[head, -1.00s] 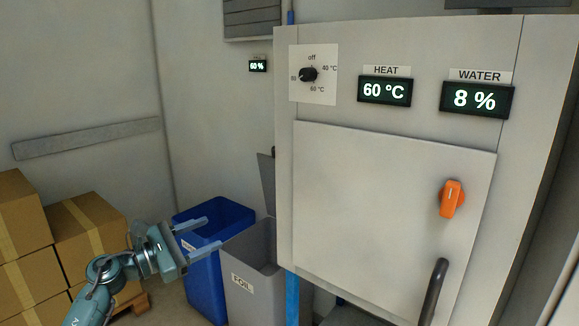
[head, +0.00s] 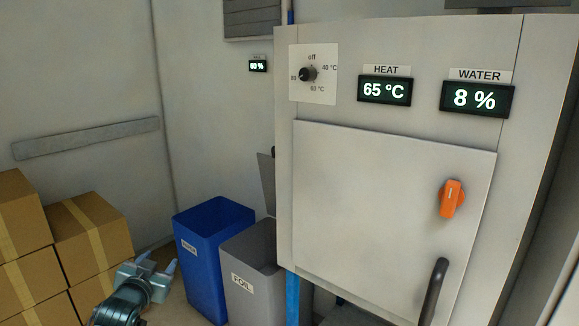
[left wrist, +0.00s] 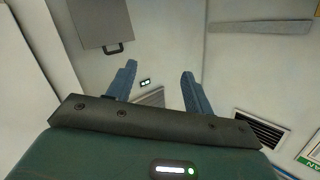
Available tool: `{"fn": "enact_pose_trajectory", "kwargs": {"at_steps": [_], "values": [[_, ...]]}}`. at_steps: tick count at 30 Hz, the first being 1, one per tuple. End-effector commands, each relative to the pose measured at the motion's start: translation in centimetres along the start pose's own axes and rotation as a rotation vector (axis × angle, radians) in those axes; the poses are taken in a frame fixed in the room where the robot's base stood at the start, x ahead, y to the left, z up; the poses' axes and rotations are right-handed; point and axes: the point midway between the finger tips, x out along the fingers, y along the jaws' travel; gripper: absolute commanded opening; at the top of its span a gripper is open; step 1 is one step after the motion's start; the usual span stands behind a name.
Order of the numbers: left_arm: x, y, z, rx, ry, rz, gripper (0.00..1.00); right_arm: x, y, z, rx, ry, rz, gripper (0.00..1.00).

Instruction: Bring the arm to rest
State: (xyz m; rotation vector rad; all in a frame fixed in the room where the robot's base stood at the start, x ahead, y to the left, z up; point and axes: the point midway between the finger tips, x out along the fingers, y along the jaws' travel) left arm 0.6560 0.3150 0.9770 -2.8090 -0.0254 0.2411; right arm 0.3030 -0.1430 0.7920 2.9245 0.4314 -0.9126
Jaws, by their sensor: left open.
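My left gripper (head: 158,267) is low at the left in the head view, in front of the cardboard boxes and to the left of the blue bin. It is open and empty. In the left wrist view its two fingers (left wrist: 157,85) stand apart with nothing between them, in front of a pale wall. My right gripper shows in neither view.
A blue bin (head: 212,225) and a grey bin labelled FOIL (head: 245,285) stand right of my gripper. Cardboard boxes (head: 92,230) are stacked at the left. A cabinet (head: 380,210) with an orange switch (head: 451,199) fills the right. Its HEAT display (head: 385,90) reads 65 °C, WATER (head: 477,99) 8 %.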

Motion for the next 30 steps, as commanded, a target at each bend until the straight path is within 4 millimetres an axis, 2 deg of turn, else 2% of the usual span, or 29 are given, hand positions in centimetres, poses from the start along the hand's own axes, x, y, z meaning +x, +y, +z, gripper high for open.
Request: {"fn": "enact_pose_trajectory", "kwargs": {"at_steps": [1,5,8,9,13,15,18,21,24,30], "values": [[-1.3,1.9,2.0,-0.002,-0.024,0.029,0.52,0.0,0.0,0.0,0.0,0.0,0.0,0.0],[-5.4,6.8,6.8,-0.016,-0.081,0.107,0.52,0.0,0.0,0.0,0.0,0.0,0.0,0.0],[-10.0,11.0,10.6,-0.041,-0.137,0.177,0.52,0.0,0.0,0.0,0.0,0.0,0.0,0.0],[-12.2,12.7,12.0,-0.054,-0.162,0.205,0.52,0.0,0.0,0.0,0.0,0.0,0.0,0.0],[-19.9,17.4,15.5,-0.111,-0.243,0.289,0.52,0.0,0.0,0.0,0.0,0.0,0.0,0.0],[-23.6,19.3,16.6,-0.144,-0.282,0.324,0.52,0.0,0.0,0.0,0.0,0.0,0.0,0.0],[-28.0,21.0,17.5,-0.185,-0.33,0.358,0.52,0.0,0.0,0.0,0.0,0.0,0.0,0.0],[-30.8,22.0,17.7,-0.214,-0.361,0.377,0.52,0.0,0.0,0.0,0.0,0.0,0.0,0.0],[-32.2,22.4,17.8,-0.229,-0.376,0.386,0.52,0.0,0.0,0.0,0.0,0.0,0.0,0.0],[-32.5,22.5,17.8,-0.232,-0.38,0.388,0.52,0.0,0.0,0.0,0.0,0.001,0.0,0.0]]}}
